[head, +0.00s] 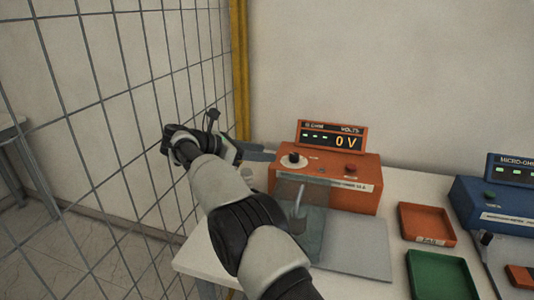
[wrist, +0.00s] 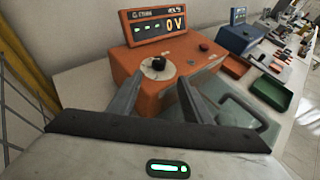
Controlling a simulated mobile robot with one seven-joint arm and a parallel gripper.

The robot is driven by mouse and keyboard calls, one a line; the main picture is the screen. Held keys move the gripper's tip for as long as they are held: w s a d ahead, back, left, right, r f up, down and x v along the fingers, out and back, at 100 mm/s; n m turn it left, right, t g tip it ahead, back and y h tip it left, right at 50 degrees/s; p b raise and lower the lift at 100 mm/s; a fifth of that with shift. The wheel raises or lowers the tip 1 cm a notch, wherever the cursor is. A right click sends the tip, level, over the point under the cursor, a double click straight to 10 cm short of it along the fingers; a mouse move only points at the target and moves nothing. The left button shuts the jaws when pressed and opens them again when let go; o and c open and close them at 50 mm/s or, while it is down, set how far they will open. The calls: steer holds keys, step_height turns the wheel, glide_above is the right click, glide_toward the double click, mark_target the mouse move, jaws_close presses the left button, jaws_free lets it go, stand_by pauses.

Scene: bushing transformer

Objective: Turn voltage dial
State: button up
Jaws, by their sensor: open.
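The voltage dial (head: 293,158) is a black knob on a pale round plate. It sits on top of the orange voltage unit (head: 345,193), towards its left. The unit's raised display (head: 332,137) reads 0 V. My gripper (head: 262,154) comes in from the left of the unit, with its fingertips close to the dial. In the wrist view, the dial (wrist: 158,63) shows just beyond and between the two spread fingertips (wrist: 160,82). The fingers are open and hold nothing. I cannot tell whether either one touches the dial's plate.
A red knob (head: 350,168) is on the unit's right. A clear panel (head: 299,205) stands before the unit, partly behind my arm. An orange tray (head: 427,224), a green tray (head: 440,277) and a blue unit (head: 495,200) are to the right. A wire mesh fence (head: 110,90) stands left.

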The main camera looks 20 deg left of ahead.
steer(key=w+a+r+n+t+y+p, duration=0.2)
steer(key=w+r+n+t+y, duration=0.25)
steer(key=w+r+n, duration=0.55)
steer(key=w+a+r+n+t+y+p, duration=0.2)
steer(key=w+r+n+t+y+p, duration=0.15)
steer(key=w+r+n+y, duration=0.6)
steer(key=n+g+h+p, duration=0.1)
steer(key=n+g+p, duration=0.4)
steer(key=n, duration=1.2)
steer(key=n+g+h, duration=0.1)
steer(key=n+g, duration=0.9)
steer(key=n, duration=0.8)
glide_toward(295, 155)
steer(key=shift+y, duration=0.3)
steer(key=p+x, duration=0.2)
steer(key=x, duration=0.6)
steer(key=shift+w+d+f, duration=0.1)
steer(key=shift+f, duration=0.2)
